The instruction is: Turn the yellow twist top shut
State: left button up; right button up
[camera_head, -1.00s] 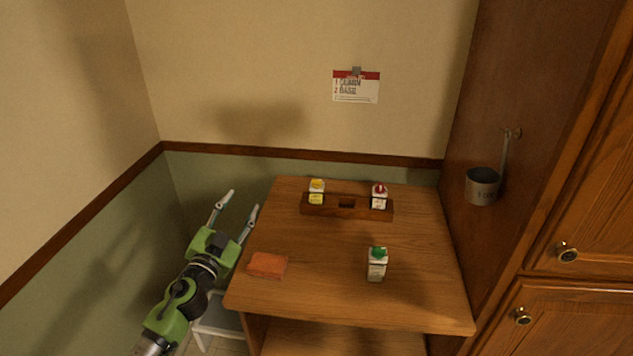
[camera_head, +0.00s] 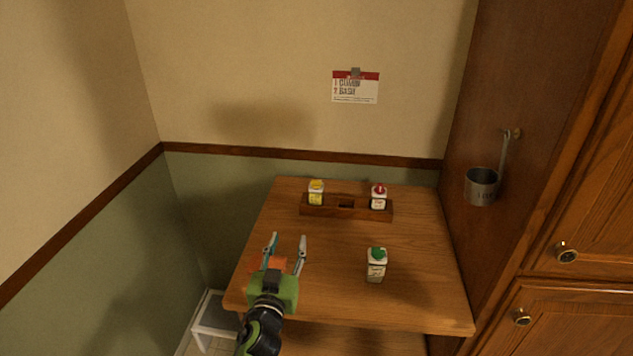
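The yellow twist top (camera_head: 316,185) sits on a small white spice container with a yellow label (camera_head: 316,198), standing in the left part of a wooden rack (camera_head: 346,213) at the back of the counter. I cannot tell how far the top is turned. My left gripper (camera_head: 286,238) is open, with its two fingers apart and pointing toward the back. It is in front of the yellow-topped container, apart from it, over the left part of the counter. Nothing shows between its fingertips. My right gripper is not in view.
A red-topped container (camera_head: 378,198) stands at the rack's right end, with an empty slot between. A green-topped container (camera_head: 376,266) stands on the counter (camera_head: 425,275) at front right. An orange sponge (camera_head: 257,263) is partly hidden behind my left gripper. A metal cup (camera_head: 481,187) hangs at right.

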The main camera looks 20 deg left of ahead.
aim_at(315, 183)
jog(key=i, duration=0.45)
jog(key=i+j, duration=0.3)
jog(key=i, duration=0.25)
